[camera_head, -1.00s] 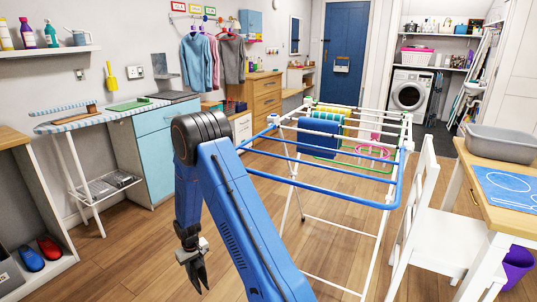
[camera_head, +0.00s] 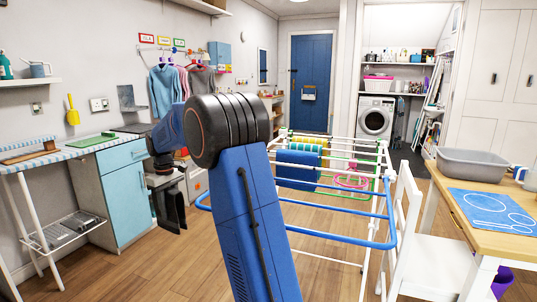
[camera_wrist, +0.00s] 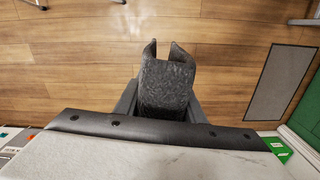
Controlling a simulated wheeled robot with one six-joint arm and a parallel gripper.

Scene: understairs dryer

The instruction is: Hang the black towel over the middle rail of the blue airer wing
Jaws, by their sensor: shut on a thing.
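The black towel (camera_wrist: 166,88), a narrow folded dark strip, is between the fingers of my gripper (camera_wrist: 164,104) in the wrist view. In the head view the gripper (camera_head: 168,203) is left of the airer, with dark material hanging at its end; fingers and towel are hard to tell apart there. The blue airer wing (camera_head: 345,240) is the near part of the airer, with blue rails and frame. My arm covers part of its left side. The gripper and towel are apart from the wing, and the middle rail (camera_head: 340,211) carries nothing where it shows.
A blue cloth (camera_head: 297,169) and a yellow one (camera_head: 308,143) hang farther back on the airer. A white chair (camera_head: 420,240) and a table with a grey basin (camera_head: 485,164) stand to the right. A blue cabinet (camera_head: 126,195) is at left. Bare floor shows beneath the airer.

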